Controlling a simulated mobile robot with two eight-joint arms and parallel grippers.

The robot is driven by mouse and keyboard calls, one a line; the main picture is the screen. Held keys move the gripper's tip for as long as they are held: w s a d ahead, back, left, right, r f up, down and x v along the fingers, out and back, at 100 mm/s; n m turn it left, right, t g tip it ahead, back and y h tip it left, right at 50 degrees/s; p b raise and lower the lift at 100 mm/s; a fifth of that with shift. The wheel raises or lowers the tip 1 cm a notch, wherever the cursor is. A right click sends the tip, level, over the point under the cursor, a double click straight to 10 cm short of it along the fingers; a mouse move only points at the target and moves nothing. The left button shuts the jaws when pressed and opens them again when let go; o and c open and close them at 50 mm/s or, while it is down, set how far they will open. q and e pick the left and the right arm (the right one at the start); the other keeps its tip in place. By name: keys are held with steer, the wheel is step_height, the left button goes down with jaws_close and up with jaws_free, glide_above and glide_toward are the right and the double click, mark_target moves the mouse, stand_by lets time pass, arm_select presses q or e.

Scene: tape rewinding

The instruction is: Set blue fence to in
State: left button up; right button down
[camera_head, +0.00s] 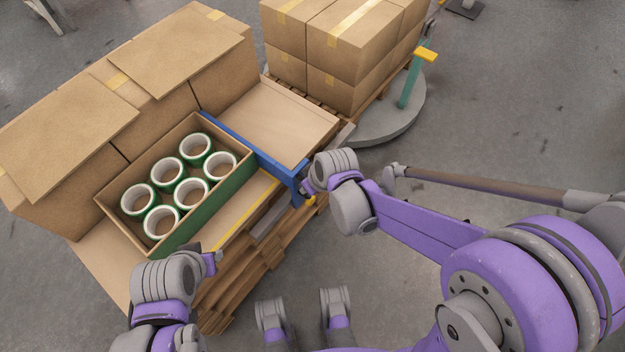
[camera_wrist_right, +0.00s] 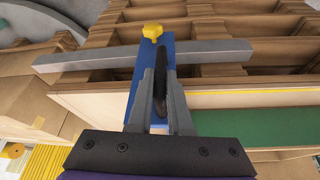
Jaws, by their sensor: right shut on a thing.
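The blue fence (camera_head: 250,150) is a long bar across the pallet table, beside the open box of tape rolls, with its near end bent down at the table's front edge. My right gripper (camera_head: 306,184) is at that near end.
The open box (camera_head: 112,208) with a green front holds several green tape rolls, left of the fence. A bare board (camera_head: 275,125) lies right of it. Cardboard boxes (camera_head: 75,140) stand behind. A boxed pallet and round grey base (camera_head: 400,125) are at the back right.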

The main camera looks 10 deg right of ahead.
steer(key=c, duration=0.8)
jaws_free()
steer(key=shift+c, duration=0.2)
steer(key=p+v, duration=0.3)
steer(key=v, duration=0.7)
steer(key=shift+r, duration=0.35)
steer(key=shift+s, duration=0.15)
steer(key=s+d+r+m+t+h+p, duration=0.1)
steer(key=s+d+r+m+h+p, duration=0.1)
steer(key=s+d+r+m+p, duration=0.4)
steer(key=s+d+r+p, duration=0.3)
steer(key=s+r, duration=0.2)
steer(key=shift+r+t+p, duration=0.3)
